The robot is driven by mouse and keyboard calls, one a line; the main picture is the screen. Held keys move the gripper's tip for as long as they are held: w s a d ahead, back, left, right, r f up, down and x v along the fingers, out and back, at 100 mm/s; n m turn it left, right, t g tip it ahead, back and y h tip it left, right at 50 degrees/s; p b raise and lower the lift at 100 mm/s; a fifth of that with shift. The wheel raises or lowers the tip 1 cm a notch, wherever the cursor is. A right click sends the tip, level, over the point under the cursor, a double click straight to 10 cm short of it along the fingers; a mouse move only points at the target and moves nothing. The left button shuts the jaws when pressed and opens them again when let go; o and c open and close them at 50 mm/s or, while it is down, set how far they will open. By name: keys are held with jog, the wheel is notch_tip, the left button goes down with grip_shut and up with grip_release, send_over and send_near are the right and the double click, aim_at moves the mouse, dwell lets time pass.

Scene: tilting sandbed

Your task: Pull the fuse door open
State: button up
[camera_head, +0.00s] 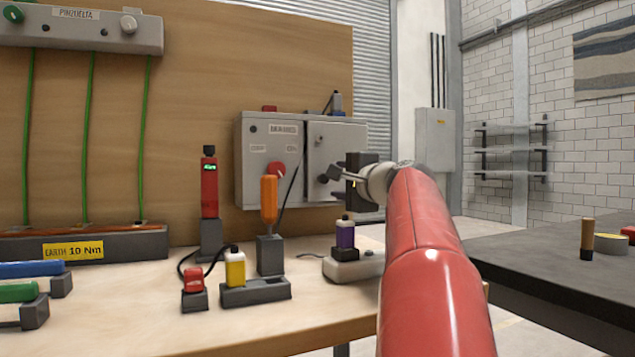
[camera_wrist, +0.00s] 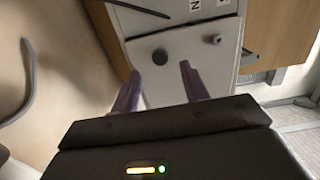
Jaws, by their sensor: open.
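The fuse door (camera_head: 326,156) is the pale grey right panel of the wall box, with a small round knob (camera_head: 323,178) low on its left and a dark round spot near its top. It looks closed or nearly so. In the wrist view the door face (camera_wrist: 178,85) lies ahead, with a dark disc (camera_wrist: 159,55) and a small peg-like knob (camera_wrist: 215,40). My gripper (camera_head: 338,176) is at the door's right side in the head view. Its fingers (camera_wrist: 161,82) are apart and empty, with the knob outside them, up and to the right in the wrist view.
The box's left part (camera_head: 266,165) carries a red knob (camera_head: 277,168) and a cable.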

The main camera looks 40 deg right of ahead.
aim_at(326, 179)
jog(key=shift+w+d+p, duration=0.2)
jog(key=shift+w+p, duration=0.1)
jog(key=shift+w, duration=0.85)
jog(key=shift+w+d+p, duration=0.2)
jog(key=shift+w+p, duration=0.1)
jog(key=shift+w, duration=0.85)
jog(key=shift+c, duration=0.5)
grip_shut()
